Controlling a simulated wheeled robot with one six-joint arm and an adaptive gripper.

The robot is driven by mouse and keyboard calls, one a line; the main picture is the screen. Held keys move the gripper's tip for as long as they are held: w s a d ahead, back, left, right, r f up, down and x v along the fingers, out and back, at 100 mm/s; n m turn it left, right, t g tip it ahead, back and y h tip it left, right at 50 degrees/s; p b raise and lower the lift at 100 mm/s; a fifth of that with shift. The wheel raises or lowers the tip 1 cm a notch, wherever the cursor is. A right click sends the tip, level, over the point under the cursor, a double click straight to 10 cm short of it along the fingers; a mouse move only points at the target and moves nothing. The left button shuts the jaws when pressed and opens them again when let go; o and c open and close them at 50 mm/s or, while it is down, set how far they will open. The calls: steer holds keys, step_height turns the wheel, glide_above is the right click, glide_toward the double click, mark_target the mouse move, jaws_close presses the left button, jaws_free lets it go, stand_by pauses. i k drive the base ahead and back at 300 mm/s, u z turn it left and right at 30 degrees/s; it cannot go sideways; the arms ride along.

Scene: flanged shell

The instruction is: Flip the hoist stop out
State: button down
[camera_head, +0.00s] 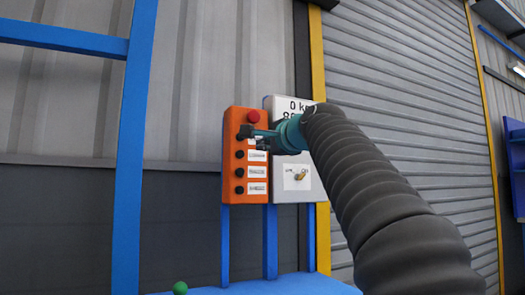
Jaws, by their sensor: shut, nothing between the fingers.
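An orange control box (230,180) stands upright in front of the wall, with a red round button (253,116) at its top and a column of dark buttons below. The red button seems to be the hoist stop; I cannot tell whether it is pushed in or out. My gripper (245,132), dark with a teal body, reaches in from the right across the upper part of the box. Its fingers are shut and empty, just below the red button in the picture. I cannot tell whether they touch the box. They partly hide the upper dark buttons.
A grey box (312,190) with a display and a small brass key-like switch (300,175) stands right beside the orange one, partly behind my arm. Blue posts (270,240) hold both above a blue surface (270,287). A green knob (180,288) is at lower left. A blue frame (130,150) stands left.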

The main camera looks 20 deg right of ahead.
mark_target(254, 116)
steer(key=k, duration=1)
